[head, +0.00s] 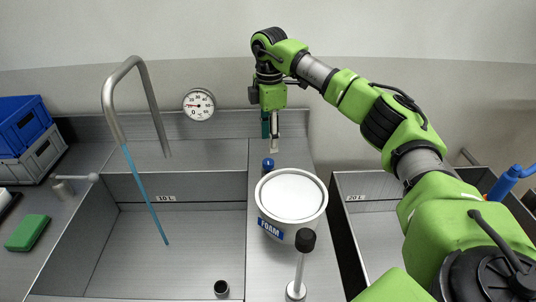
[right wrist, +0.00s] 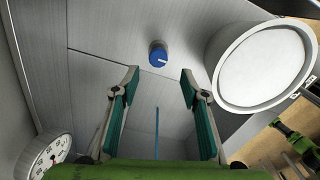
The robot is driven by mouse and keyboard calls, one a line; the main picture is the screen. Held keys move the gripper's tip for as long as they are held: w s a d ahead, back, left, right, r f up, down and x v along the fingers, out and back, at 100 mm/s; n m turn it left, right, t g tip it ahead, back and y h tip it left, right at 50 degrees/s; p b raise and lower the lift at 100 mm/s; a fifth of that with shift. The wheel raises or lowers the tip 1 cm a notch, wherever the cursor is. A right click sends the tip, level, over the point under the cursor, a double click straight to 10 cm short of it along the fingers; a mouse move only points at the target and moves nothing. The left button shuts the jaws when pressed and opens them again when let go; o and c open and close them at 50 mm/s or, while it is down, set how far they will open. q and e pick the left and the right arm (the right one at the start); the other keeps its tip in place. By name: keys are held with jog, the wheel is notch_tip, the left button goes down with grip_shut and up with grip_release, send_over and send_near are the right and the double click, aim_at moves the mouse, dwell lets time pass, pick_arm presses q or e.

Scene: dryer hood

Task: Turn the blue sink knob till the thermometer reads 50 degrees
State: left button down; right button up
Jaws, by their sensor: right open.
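The blue sink knob (head: 268,164) stands on the steel ledge right of the sink basin, behind the white tub. In the right wrist view the knob (right wrist: 158,54) shows a white mark on top and lies beyond my fingertips, between their lines. My right gripper (head: 270,138) points down above the knob, open and empty; its teal finger pads (right wrist: 158,80) are spread apart. The round thermometer (head: 199,104) is on the back wall, left of the gripper; its reading is too small to tell. Blue water runs from the curved faucet (head: 122,75). My left gripper is out of view.
A white-topped FOAM tub (head: 292,195) stands close in front of the knob. A black-topped lever (head: 305,240) rises near it. A green sponge (head: 27,232) and stacked crates (head: 22,128) are at left. A second basin (head: 385,235) is at right.

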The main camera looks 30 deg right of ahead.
aim_at(268, 161)
jog(key=f, duration=0.4)
jog(key=f+p, duration=0.1)
jog(key=f, duration=0.3)
jog(key=shift+w, duration=0.2)
jog(key=shift+r, duration=0.1)
jog(key=c, duration=1.1)
